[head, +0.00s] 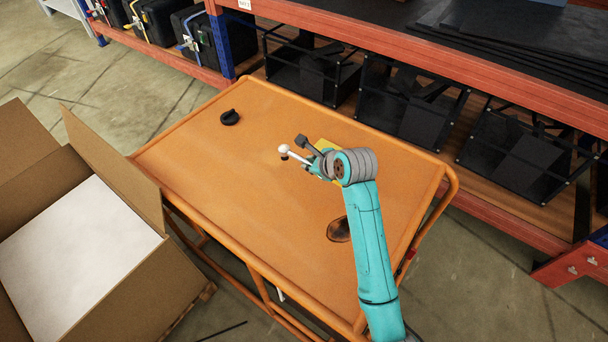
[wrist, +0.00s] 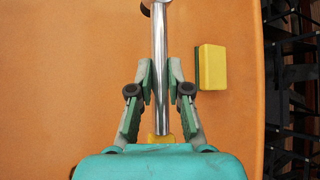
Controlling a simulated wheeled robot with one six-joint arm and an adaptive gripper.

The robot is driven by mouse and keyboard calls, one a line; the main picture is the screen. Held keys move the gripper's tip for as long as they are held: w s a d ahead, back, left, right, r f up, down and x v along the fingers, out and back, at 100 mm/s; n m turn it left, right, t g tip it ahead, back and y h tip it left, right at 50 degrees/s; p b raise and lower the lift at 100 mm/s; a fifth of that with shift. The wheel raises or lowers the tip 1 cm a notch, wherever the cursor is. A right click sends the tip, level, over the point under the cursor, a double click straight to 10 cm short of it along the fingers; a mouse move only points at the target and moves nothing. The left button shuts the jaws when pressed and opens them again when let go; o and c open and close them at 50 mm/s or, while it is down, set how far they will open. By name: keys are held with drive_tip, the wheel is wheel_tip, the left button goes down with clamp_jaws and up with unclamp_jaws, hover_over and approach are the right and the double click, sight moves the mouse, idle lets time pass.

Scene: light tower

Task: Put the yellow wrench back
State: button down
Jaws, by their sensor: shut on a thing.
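My gripper (wrist: 160,85) is shut on a shiny metal shaft with a yellow piece at its near end, which I take to be the yellow wrench (wrist: 160,50). Its far end runs out of the top of the wrist view. In the head view my gripper (head: 313,166) is over the orange table, and a pale rounded end of the wrench (head: 285,149) sticks out to its left. I cannot tell whether the wrench touches the table.
A yellow and dark green sponge (wrist: 212,67) lies right of my gripper. An open cardboard box (head: 75,255) stands left. Shelves with black crates (head: 415,105) and toolboxes (head: 205,40) line the back.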

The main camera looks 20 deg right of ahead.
wheel_tip(320, 180, down, 7)
drive_tip(key=shift+f, duration=0.2)
drive_tip(key=c, duration=1.1)
unclamp_jaws()
drive_tip(key=shift+s+r, duration=0.1)
drive_tip(key=v, duration=1.1)
drive_tip(key=shift+s+d+r, duration=0.1)
drive_tip(key=shift+s+r, duration=0.15)
